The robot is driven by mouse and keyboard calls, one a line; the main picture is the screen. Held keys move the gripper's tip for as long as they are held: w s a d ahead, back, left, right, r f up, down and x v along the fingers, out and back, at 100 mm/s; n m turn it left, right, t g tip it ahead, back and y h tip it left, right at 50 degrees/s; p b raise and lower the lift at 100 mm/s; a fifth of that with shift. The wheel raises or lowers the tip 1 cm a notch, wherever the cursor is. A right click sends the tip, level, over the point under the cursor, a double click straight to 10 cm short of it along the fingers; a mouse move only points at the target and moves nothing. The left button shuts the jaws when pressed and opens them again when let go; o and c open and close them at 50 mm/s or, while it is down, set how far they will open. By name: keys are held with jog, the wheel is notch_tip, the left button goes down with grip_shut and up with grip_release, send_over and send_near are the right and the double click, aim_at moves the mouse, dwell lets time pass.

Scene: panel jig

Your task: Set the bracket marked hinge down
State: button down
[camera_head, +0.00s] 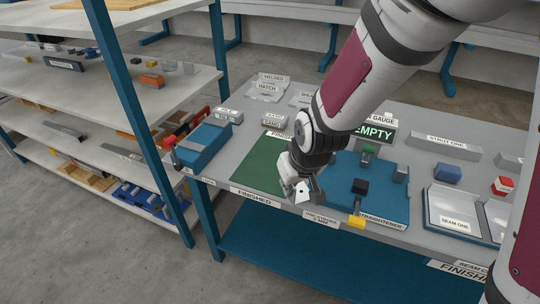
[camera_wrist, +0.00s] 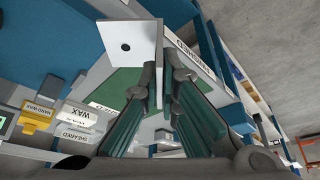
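A pale grey bracket with one dark hole (camera_wrist: 128,46) is in my gripper (camera_wrist: 162,88) in the wrist view. Its upright flange lies between the two fingers, which are closed on it. No hinge marking is readable on the face I see. In the head view the bracket (camera_head: 304,196) shows as a small white plate with a dark dot at the tip of my gripper (camera_head: 302,186). It is over the front of the bench, between the green mat (camera_head: 262,166) and the blue straightener plate (camera_head: 392,204). I cannot tell whether it touches anything below.
The mat's front edge carries a FINISHED label (camera_head: 255,197). The straightener has a black block (camera_head: 360,187) and a yellow-ended handle (camera_head: 356,221). A blue fixture (camera_head: 203,146) stands left of the mat. Labelled parts stand behind it. Part of the green mat is bare.

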jog(key=w+a, duration=0.2)
jog(key=w, duration=0.1)
jog(key=w+a+f, duration=0.1)
jog(key=w+a, duration=0.1)
jog(key=w, duration=0.2)
jog(key=w+a, duration=0.2)
jog(key=w, duration=0.2)
jog(key=shift+w+f, duration=0.15)
jog(key=shift+w, duration=0.1)
jog(key=shift+f, duration=1.75)
jog(key=shift+f, duration=0.1)
jog(key=c, duration=1.8)
grip_release()
jog(key=shift+r, duration=0.3)
jog(key=v, duration=1.1)
jog(key=shift+r+p, duration=0.35)
jog(key=shift+p, duration=0.1)
jog(key=shift+s, duration=0.15)
